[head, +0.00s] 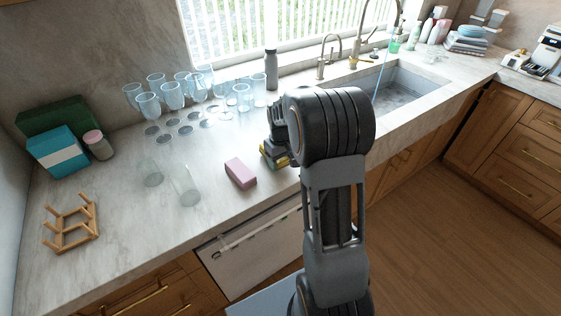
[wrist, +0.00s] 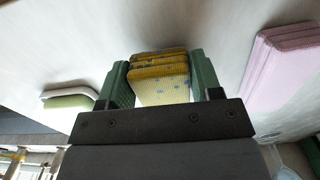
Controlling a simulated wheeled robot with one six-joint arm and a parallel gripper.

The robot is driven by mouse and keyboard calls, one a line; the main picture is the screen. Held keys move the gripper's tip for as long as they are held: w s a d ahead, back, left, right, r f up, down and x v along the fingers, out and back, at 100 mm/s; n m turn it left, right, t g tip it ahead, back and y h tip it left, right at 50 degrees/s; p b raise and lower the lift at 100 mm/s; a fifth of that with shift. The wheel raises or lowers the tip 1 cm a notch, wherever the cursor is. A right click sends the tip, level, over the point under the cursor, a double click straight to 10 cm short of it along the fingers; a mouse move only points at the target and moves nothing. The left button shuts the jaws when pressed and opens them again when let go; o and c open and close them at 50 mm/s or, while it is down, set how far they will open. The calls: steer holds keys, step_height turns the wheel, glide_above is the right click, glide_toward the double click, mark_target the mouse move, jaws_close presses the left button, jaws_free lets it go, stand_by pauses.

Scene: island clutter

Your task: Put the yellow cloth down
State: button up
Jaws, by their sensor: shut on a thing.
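The yellow cloth (wrist: 162,86) is a folded, layered block with a pale dotted face. In the wrist view it sits between the two green fingers of my gripper (wrist: 158,85), which is shut on it. In the head view the cloth (head: 268,157) shows only in part beside my arm, low over or on the counter near its front edge. My arm hides most of the gripper there. I cannot tell whether the cloth touches the counter.
A pink block (head: 240,173) lies left of the cloth. Glass tumblers (head: 185,186), blue glasses (head: 172,95) and a grey bottle (head: 271,69) stand on the marble counter (head: 120,225). A wooden rack (head: 71,226) is at the left. The sink (head: 398,88) is at the right.

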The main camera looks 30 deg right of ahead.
steer(key=shift+f, duration=0.35)
steer(key=shift+f, duration=0.35)
steer(key=o, duration=1)
